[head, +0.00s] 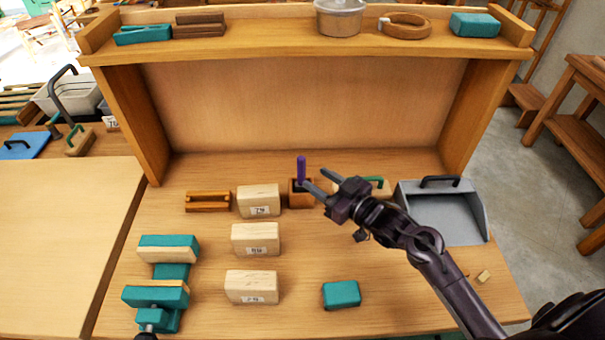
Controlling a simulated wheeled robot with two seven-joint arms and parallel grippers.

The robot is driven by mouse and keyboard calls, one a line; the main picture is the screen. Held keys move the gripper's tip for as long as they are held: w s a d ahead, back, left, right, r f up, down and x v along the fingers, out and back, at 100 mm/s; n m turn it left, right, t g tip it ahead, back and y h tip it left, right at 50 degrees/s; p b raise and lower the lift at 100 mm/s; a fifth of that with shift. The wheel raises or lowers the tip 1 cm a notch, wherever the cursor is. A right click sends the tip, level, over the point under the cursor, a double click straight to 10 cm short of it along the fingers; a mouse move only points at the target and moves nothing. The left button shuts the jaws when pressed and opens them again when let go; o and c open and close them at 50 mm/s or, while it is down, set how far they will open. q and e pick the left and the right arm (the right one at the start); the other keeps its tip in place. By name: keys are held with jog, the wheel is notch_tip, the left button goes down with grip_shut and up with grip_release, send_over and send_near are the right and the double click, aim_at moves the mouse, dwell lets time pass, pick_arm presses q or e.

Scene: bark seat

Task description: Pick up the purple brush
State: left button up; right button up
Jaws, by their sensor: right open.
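The purple brush (301,169) stands upright at the back middle of the workbench, its lower part in or behind a small brown wooden block (297,199). Its purple handle shows above the block. My right gripper (317,182) reaches in from the right. Its two dark fingers are open and point left toward the brush, with the tips just right of the handle. I cannot tell whether a finger touches it. Nothing shows between the fingers. My left gripper is not in view.
Wooden blocks with number labels (255,239) stand left of the brush. A teal block (341,294) and teal clamp pieces (156,296) lie nearer. A shelf (260,49) spans the back.

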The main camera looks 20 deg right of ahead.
aim_at(304, 171)
jog(key=w+a, duration=0.1)
jog(key=w+r+y+p, duration=0.1)
jog(key=shift+w+a+r, duration=0.2)
jog(key=shift+w+a, duration=0.1)
jog(key=shift+a, duration=0.1)
jog(key=p+x, duration=0.1)
jog(key=x, duration=0.2)
jog(key=shift+w+a+f+p, duration=0.1)
jog(key=shift+w+a+p, duration=0.1)
jog(key=shift+a+p, duration=0.15)
jog(key=shift+w+a, duration=0.2)
jog(key=shift+w, duration=0.1)
jog(key=shift+w+f, duration=0.15)
jog(key=c, duration=0.9)
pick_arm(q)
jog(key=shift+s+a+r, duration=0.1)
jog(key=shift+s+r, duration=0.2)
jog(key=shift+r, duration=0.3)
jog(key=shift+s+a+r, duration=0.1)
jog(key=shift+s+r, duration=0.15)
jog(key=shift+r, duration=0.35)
pick_arm(e)
grip_shut()
